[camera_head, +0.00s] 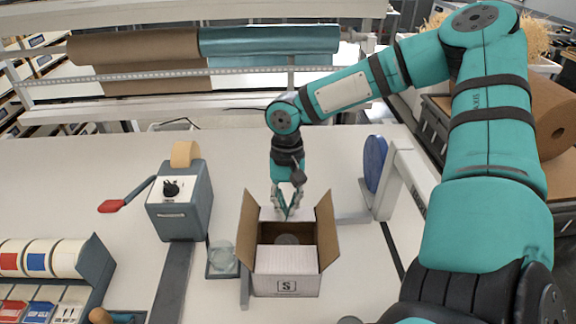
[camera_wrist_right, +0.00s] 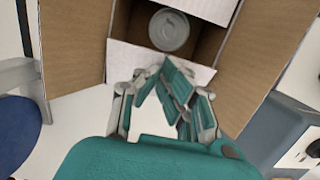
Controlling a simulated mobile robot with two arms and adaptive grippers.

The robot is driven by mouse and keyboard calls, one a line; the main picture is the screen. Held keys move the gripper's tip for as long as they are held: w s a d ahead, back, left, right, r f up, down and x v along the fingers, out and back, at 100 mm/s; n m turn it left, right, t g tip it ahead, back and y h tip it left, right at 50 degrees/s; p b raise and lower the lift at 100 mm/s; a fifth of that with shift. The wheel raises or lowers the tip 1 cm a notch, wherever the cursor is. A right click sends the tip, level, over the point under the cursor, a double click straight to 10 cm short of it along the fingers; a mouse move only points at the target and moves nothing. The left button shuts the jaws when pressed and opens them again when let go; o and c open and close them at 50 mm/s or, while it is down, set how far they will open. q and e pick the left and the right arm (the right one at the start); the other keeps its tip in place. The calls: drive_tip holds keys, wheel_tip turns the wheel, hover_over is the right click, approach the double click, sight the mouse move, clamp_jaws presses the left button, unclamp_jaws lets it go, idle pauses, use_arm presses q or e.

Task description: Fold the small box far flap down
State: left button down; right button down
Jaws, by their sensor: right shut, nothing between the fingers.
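The small box (camera_head: 287,286) stands open on the table, a round grey can (camera_wrist_right: 169,30) inside it. Its brown side flaps (camera_head: 248,228) (camera_head: 327,230) stand outward to left and right. The white near flap (camera_head: 285,259) lies over the near part of the opening. The white far flap (camera_head: 267,214) is at the back edge, partly hidden by my right gripper (camera_head: 287,215); it also shows in the wrist view (camera_wrist_right: 135,60). My right gripper is shut and empty, its fingertips at the far flap. I cannot tell whether they touch it. My left gripper is not in view.
A white frame with a blue disc (camera_head: 375,163) stands to the right. Label rolls (camera_head: 40,257) are at lower left. The table behind the box is mostly clear.

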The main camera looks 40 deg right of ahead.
drive_tip(key=shift+f+b, duration=0.6)
drive_tip(key=shift+f, duration=0.15)
idle(0.7)
drive_tip(key=shift+r, duration=0.15)
wheel_tip(320, 180, up, 9)
drive_tip(key=p, duration=0.7)
idle(0.4)
